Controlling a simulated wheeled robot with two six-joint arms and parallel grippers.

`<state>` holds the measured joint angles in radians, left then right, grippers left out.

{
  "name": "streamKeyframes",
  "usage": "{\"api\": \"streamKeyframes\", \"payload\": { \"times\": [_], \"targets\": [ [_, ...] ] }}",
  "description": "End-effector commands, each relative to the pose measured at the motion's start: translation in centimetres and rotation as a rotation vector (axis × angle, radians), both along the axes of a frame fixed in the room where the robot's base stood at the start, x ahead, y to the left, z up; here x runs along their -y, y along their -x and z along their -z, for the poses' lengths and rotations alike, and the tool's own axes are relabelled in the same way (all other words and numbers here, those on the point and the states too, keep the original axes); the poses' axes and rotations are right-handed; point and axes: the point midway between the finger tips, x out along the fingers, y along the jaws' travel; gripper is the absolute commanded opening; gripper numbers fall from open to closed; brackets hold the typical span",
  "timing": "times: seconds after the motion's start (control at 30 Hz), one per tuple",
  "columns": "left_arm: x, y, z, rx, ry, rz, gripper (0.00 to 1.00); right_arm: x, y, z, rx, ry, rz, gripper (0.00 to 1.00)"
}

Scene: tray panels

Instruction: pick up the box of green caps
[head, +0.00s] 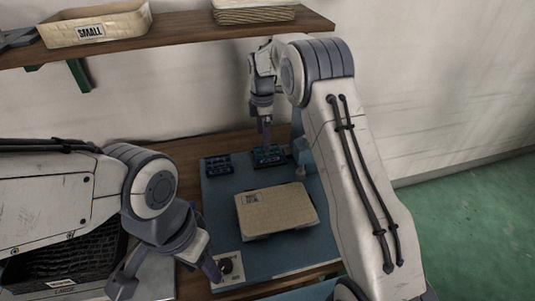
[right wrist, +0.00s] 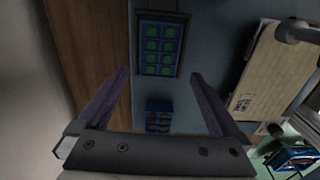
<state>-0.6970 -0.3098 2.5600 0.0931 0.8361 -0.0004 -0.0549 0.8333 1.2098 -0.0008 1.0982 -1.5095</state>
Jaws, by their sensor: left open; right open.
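The box of green caps (head: 267,157) stands near the back of the blue mat. In the right wrist view the box of green caps (right wrist: 161,45) is a dark blue tray with rows of green round caps, just beyond the fingertips. My right gripper (head: 267,143) is open and empty over it, pointing down; its spread fingers (right wrist: 161,74) show in the right wrist view. I cannot tell whether they touch it. My left gripper (head: 211,271) is open at the front left of the mat, away from the box.
Another small blue box (head: 217,164) stands left of the green caps and shows in the wrist view (right wrist: 158,116). A beige tray (head: 277,210) lies mid-mat. A card with a dark round part (head: 228,266) is beside my left gripper. A black basket (head: 70,262) stands left; a shelf (head: 180,43) hangs above.

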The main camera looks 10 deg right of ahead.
Motion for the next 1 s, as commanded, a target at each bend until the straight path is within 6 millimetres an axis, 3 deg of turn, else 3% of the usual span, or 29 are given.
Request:
{"api": "streamKeyframes", "payload": {
  "times": [0.4,0.7,0.77,0.93,1.0],
  "targets": [
    [0.0,0.0,-0.6,0.000,0.000,0.000,0.50,-1.1,-0.1,5.5,-0.003,0.000,-0.007,1.00],
    [0.0,0.0,-0.6,0.000,0.000,0.000,0.50,-0.9,-0.1,6.0,-0.001,-0.001,-0.004,1.00],
    [0.0,0.0,-0.6,0.000,0.000,0.000,0.50,-0.8,-0.1,6.0,0.000,-0.001,-0.002,0.81],
    [0.0,0.0,-0.6,0.000,0.000,0.000,0.50,-0.8,-0.1,6.0,0.000,-0.001,-0.002,0.16],
    [0.0,0.0,-0.6,0.000,0.000,0.000,0.50,-0.8,-0.1,6.0,0.000,-0.001,-0.002,0.12]
  ]
}}
